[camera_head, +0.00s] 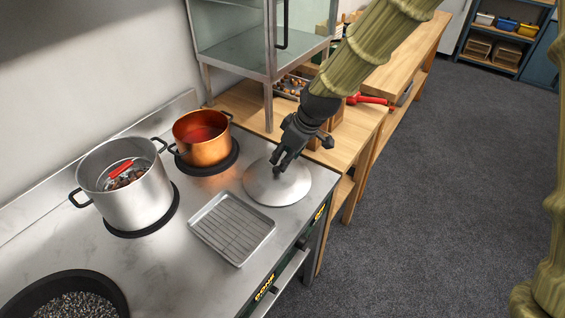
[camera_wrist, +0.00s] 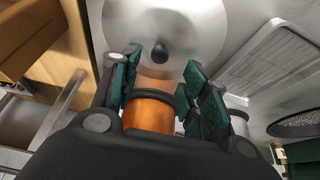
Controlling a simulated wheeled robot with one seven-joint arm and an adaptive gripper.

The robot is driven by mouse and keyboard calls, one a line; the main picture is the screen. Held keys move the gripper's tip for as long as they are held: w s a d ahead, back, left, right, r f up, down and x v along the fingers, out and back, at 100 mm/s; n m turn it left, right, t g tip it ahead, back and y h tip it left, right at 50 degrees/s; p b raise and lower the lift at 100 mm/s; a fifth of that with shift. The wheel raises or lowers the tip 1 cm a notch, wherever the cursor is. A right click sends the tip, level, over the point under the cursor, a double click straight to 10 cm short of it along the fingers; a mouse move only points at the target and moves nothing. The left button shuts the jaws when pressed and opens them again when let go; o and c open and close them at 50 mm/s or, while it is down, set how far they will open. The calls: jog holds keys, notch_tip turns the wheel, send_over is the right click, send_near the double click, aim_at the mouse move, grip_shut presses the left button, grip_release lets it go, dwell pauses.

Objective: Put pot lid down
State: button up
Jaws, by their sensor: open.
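The pot lid (camera_head: 296,186), a round shiny steel disc, lies flat on the steel stove top near its right end. It also shows at the top of the wrist view (camera_wrist: 197,22), with its small dark knob (camera_wrist: 160,51) near the gap between my fingers. My gripper (camera_head: 277,169) points down over the lid from above. In the wrist view my gripper (camera_wrist: 161,66) has its green-padded fingers apart, one to each side of the knob's line. I cannot tell whether a finger touches the knob.
A wire-racked tray (camera_head: 232,228) lies beside the lid. A copper pot (camera_head: 201,150) and a steel pot (camera_head: 140,202) holding a red-handled item stand behind and left. A dark pan (camera_head: 65,282) of grains is front left.

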jog(key=shift+b+v, duration=0.35)
jog(key=shift+v, duration=2.45)
